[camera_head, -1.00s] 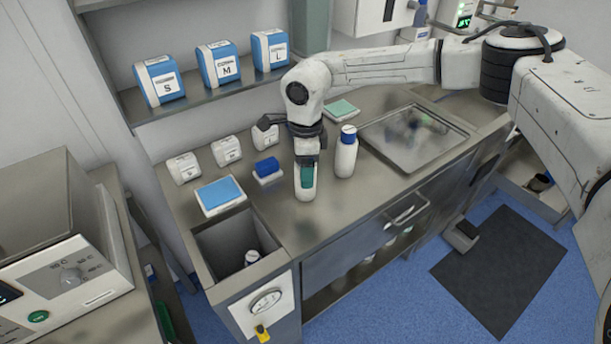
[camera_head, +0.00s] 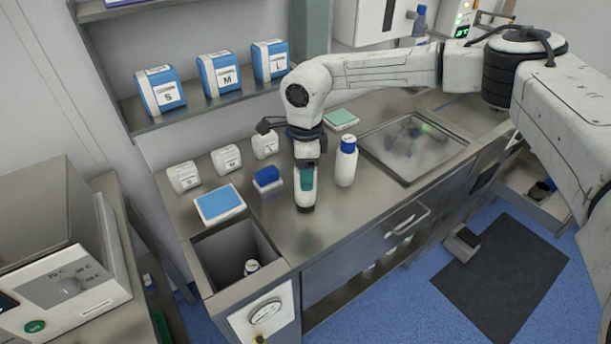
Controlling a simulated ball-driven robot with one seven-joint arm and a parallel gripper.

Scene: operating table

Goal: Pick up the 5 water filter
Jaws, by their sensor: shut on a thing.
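My gripper (camera_head: 306,168) points down over the steel counter. It is shut on an upright white and teal cylinder (camera_head: 305,196). The gripper hides part of this cylinder, and I see no readable number on it, so I cannot tell if it is the 5 water filter. A dark patch shows at its foot. It seems to be slightly off the counter, but the gap is too small to be sure. A white bottle with a blue cap (camera_head: 346,163) stands apart, just to its right.
A blue block (camera_head: 267,176) and a blue-topped tray (camera_head: 219,203) lie left of the gripper. Several small white boxes (camera_head: 226,158) stand behind. An open bin (camera_head: 238,244) is set in the counter's front left. A steel basin (camera_head: 415,147) lies right. The counter's front middle is clear.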

